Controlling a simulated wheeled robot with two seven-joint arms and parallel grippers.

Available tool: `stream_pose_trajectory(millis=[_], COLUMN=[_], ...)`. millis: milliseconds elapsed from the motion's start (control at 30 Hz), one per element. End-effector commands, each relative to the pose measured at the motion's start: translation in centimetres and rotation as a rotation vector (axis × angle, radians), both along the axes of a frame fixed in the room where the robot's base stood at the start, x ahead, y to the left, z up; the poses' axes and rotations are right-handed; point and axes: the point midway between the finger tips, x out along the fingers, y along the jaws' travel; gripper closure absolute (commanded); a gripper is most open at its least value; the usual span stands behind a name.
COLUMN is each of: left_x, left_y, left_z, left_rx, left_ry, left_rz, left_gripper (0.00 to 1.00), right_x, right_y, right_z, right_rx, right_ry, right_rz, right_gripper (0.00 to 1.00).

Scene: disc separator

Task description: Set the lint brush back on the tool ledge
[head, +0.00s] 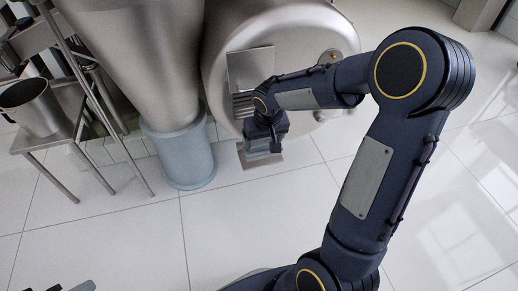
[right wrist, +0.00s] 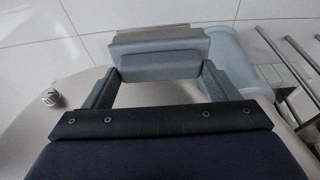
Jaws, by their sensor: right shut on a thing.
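My right gripper (head: 264,146) is low in front of the big round steel drum. In the right wrist view its two fingers (right wrist: 158,82) are shut on the sides of a grey-blue block (right wrist: 160,66), which I take to be the lint brush. A flat tan-grey plate (right wrist: 160,39) lies just past the block; it also shows below the gripper in the head view (head: 260,161). It may be the tool ledge or part of the brush; I cannot tell. I cannot tell whether block and plate touch. Only small parts at the bottom left edge may be my left gripper (head: 70,287).
The steel drum (head: 300,50) has a plate and slots on its front. A steel cone (head: 150,60) stands over a pale blue bin (head: 178,155) left of the gripper. A steel rack with a pot (head: 32,106) is at far left. The tiled floor in front is clear.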

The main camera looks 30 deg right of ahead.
Motion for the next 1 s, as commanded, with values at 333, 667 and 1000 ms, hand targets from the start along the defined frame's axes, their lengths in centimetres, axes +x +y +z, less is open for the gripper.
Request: stream_pose_trajectory(millis=[333,667,1000], left_x=[0.0,0.0,0.0], left_y=[0.0,0.0,0.0], left_z=[-2.6,-3.6,-4.3], left_rx=[0.000,0.000,0.000], left_ry=[0.000,0.000,0.000], left_rz=[0.000,0.000,0.000], left_gripper=[0.64,0.64,0.64], right_x=[5.4,6.9,6.9], right_y=[-2.5,-3.1,-3.1], right_z=[-5.6,-7.9,-10.1], right_rx=[0.000,0.000,0.000], right_ry=[0.002,0.002,-0.002], right_rz=[0.001,0.003,0.003], right_gripper=[0.69,0.69,0.69])
